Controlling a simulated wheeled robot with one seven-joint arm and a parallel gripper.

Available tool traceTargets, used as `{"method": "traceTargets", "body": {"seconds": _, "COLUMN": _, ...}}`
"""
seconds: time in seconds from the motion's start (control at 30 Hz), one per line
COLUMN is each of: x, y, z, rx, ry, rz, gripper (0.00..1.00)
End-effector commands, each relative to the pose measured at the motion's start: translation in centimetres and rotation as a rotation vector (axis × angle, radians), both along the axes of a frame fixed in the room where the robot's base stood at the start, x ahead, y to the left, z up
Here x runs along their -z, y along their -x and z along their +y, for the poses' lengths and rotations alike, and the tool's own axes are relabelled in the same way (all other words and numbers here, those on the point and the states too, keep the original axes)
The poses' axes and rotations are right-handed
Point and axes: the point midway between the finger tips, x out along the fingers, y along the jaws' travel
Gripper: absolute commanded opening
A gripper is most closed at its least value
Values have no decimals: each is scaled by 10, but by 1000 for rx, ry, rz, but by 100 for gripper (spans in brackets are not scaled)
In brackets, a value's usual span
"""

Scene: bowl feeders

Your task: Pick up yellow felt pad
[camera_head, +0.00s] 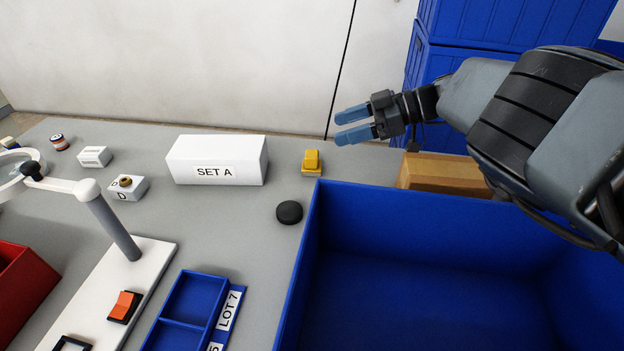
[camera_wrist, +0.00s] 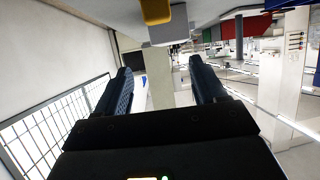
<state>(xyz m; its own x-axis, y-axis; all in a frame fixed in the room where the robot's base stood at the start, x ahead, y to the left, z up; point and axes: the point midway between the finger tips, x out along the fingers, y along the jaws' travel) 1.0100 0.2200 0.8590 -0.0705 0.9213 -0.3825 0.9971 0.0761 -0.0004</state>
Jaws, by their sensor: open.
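A small yellow piece (camera_head: 312,158), which looks like the yellow felt pad, stands at the table's far edge, right of the white SET A box. It seems to rest on a thin base, but I cannot tell its exact make-up. A yellow piece (camera_wrist: 155,11) also shows at the top edge of the wrist view, partly cut off. My gripper (camera_head: 345,126) is open and empty, with blue fingers pointing left. In the head view it appears above and right of the yellow piece, apart from it. In the wrist view the space between the fingertips (camera_wrist: 160,67) is empty.
A large blue bin (camera_head: 310,245) fills the front right, with a cardboard box (camera_head: 440,171) behind it. A black round puck (camera_head: 289,212) lies before the yellow piece. The SET A box (camera_head: 217,160) stands to its left. A magnifier lamp (camera_head: 112,226) is at left.

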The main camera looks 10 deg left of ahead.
Motion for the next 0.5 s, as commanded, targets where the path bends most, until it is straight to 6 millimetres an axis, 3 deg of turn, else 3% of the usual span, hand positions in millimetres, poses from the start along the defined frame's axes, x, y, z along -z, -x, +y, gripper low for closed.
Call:
{"method": "traceTargets", "body": {"seconds": 0.03, "x": 19, "y": 0, "z": 0, "rx": 0, "ry": 0, "rz": 0, "gripper": 70}}
{"method": "traceTargets", "body": {"seconds": 0.1, "x": 26, "y": 0, "z": 0, "rx": 0, "ry": 0, "rz": -1, "gripper": 70}}
{"method": "traceTargets", "body": {"seconds": 0.27, "x": 32, "y": 0, "z": 2, "rx": 0, "ry": 0, "rz": -1, "gripper": 70}}
{"method": "traceTargets", "body": {"seconds": 0.5, "x": 40, "y": 2, "z": 23, "rx": -2, "ry": -2, "rz": 0, "gripper": 70}}
